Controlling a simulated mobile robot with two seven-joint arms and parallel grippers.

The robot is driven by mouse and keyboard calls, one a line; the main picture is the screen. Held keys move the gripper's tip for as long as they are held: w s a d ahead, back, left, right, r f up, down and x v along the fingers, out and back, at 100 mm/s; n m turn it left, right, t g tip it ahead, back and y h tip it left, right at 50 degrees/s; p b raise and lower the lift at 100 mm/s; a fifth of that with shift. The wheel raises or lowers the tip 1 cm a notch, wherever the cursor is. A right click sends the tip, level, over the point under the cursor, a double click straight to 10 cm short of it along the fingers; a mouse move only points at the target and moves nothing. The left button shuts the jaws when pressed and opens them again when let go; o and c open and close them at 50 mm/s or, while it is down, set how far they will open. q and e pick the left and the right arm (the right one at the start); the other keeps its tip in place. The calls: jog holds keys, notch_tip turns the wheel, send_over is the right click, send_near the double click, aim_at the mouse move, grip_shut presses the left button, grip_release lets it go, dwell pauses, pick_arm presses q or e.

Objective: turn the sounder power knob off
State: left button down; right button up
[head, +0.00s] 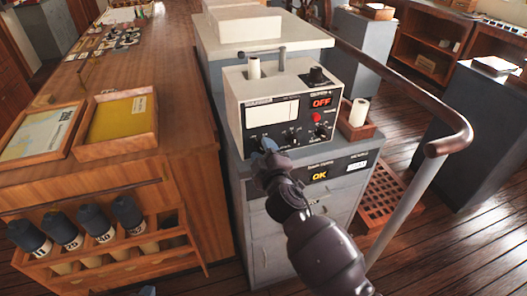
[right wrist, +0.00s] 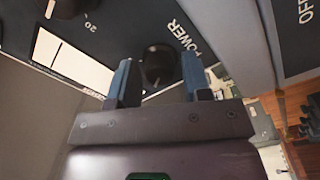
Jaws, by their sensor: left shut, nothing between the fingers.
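The sounder is a pale box with a black front panel (head: 300,118) on a grey cabinet, in the head view. Its display (head: 321,102) reads OFF in red. The power knob (right wrist: 158,66) is black, beside the word POWER, in the right wrist view. My right gripper (right wrist: 160,75) is open with its two blue fingers on either side of this knob; I cannot tell whether they touch it. In the head view my right gripper (head: 266,148) covers the panel's lower left corner and hides the knob. My left gripper (head: 147,291) barely shows at the bottom edge, shut and empty.
Other knobs (head: 292,135) and a red button (head: 317,117) lie right of my right gripper. A lower panel (head: 343,167) reads OK. A handrail (head: 450,138) curves at the right. A wooden chart table (head: 190,120) with trays stands at the left.

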jog(key=shift+o, duration=0.8)
jog(key=v, duration=1)
jog(key=shift+s, duration=0.4)
jog(key=s+d+f+m+g+h, duration=0.2)
jog(key=s+d+f+m, duration=0.5)
jog(key=d, duration=0.5)
jog(key=s+d+f+m+g+h, duration=0.3)
jog(key=s+d+f+m, duration=0.4)
jog(key=s+d+f, duration=0.4)
jog(key=shift+s+d+f+g+h, duration=0.3)
jog(key=shift+d+f+g, duration=0.1)
jog(key=shift+d+f, duration=0.5)
